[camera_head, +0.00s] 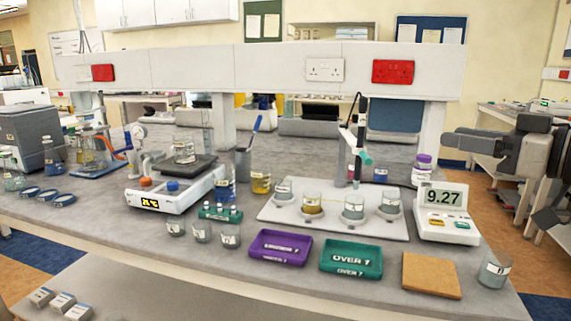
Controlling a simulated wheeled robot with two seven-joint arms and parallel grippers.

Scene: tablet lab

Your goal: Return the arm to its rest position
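My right arm comes in from the right edge, dark grey. Its gripper (468,145) points left and is raised above the bench's right end, behind the pH meter (446,212) that reads 9.27. I see no object in it. Its fingers are seen from the side and small, so I cannot tell whether they are open or shut. It appears apart from everything on the bench. My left arm and gripper are not in view.
The bench (120,222) holds a hotplate (172,193) with a beaker, a white board (290,214) with several beakers, a purple tray (280,247), a green tray (351,259), a cork mat (431,275) and a beaker (494,269) near the right edge. Floor shows at right.

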